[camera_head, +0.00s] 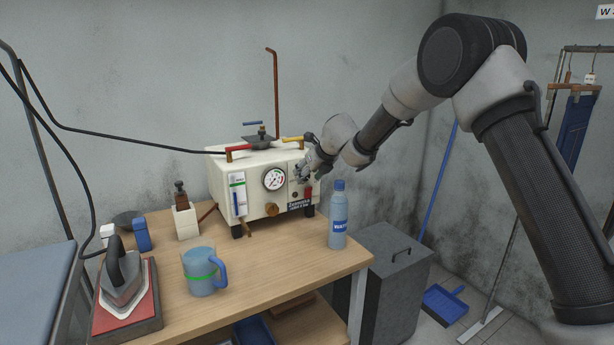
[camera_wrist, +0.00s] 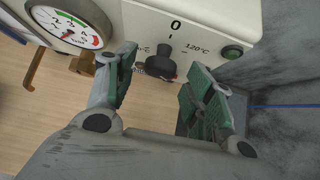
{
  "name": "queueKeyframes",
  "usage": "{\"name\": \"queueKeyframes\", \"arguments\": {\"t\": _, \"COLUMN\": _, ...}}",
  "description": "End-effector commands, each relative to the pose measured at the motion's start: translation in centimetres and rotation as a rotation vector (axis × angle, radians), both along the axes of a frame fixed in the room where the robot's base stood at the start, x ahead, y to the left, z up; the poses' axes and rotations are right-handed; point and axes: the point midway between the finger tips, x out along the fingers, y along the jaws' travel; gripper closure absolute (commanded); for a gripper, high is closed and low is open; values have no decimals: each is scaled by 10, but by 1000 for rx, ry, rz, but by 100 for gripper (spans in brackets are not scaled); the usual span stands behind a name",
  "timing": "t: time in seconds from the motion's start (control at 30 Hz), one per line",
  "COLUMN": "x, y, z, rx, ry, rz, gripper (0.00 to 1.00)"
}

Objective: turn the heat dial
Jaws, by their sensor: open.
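The heat dial (camera_wrist: 160,64) is a black knob on the front of the cream machine (camera_head: 226,183). In the wrist view it sits below a "0" mark, with a "120°C" label to its right and a partly covered "°C" label to its left. My gripper (camera_wrist: 163,60) is open, with one green-padded finger on each side of the dial in the picture. I cannot tell whether either finger touches it. In the head view my gripper (camera_head: 302,174) is at the right part of the machine's front and hides the dial.
A pressure gauge (camera_head: 274,179) and brass knob (camera_head: 272,209) are left of my gripper. A dark round button (camera_wrist: 232,51) is right of the dial. A water bottle (camera_head: 338,220), blue mug (camera_head: 201,271) and iron (camera_head: 122,280) stand on the wooden table (camera_head: 262,277).

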Motion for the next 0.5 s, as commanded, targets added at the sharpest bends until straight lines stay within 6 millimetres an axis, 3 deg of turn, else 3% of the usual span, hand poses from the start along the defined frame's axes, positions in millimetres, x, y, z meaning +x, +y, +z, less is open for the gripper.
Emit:
{"name": "queueKeyframes", "arguments": {"t": 0.13, "x": 8, "y": 5, "z": -10, "rx": 1, "ry": 1, "rz": -1, "gripper": 47}}
{"name": "queueKeyframes", "arguments": {"t": 0.43, "x": 10, "y": 6, "z": -11, "rx": 2, "ry": 0, "rz": -1, "gripper": 47}}
{"name": "queueKeyframes", "arguments": {"t": 0.5, "x": 10, "y": 6, "z": -11, "rx": 2, "ry": 0, "rz": -1, "gripper": 59}}
